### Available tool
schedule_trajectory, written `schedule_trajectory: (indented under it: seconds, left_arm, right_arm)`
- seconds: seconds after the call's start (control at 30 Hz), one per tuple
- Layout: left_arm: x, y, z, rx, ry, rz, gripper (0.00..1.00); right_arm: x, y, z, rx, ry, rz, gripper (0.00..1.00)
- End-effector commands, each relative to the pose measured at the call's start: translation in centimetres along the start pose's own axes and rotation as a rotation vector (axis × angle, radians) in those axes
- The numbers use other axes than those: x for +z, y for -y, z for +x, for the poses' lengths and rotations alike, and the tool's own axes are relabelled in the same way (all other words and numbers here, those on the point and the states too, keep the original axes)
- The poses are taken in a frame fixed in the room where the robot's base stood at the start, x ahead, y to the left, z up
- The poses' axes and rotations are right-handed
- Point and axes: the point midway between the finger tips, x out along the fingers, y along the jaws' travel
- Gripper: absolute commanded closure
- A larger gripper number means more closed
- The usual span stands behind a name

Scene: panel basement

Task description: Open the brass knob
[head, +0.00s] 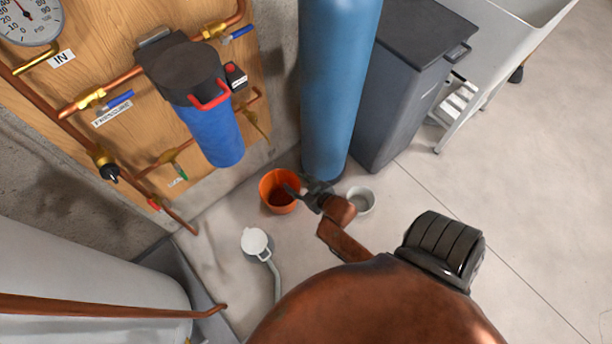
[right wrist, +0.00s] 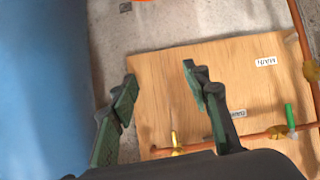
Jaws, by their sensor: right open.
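Several brass fittings sit on copper pipes on a wooden panel (head: 110,30). One brass valve (head: 104,160) at the panel's lower left carries a black knob. Another brass fitting (head: 258,122) shows at the panel's right edge, beside the blue filter. I cannot tell for sure which is the brass knob. The right wrist view shows a small brass piece (right wrist: 176,142) on the panel below the jaws. My right gripper (head: 303,190) is open and empty, in front of the blue tank's foot and apart from the panel. It also shows open in the right wrist view (right wrist: 160,78). My left gripper is out of view.
A blue filter housing (head: 212,135) with a black head juts from the panel. A tall blue tank (head: 335,80) stands right of it. An orange bucket (head: 268,182) and a grey pot (head: 361,200) stand on the floor. A grey bin (head: 405,90) stands behind. The right floor is clear.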

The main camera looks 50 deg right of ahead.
Motion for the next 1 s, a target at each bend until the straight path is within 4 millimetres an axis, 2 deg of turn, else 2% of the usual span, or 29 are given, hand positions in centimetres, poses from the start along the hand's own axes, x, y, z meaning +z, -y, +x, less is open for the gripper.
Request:
schedule_trajectory:
  seconds: [0.2,0.4,0.6,1.0]
  left_arm:
    - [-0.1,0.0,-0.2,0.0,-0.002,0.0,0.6]
    - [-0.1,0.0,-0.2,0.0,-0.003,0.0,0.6]
    - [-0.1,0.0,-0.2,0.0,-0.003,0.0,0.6]
    - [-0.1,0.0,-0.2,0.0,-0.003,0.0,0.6]
  right_arm:
    - [3.6,0.3,-1.2,-0.011,0.103,-0.017,0.56]
    - [5.6,0.6,-1.9,-0.019,0.16,-0.026,0.56]
    - [6.3,0.7,-2.2,-0.021,0.18,-0.029,0.56]
    - [6.3,0.7,-2.2,-0.021,0.179,-0.029,0.56]
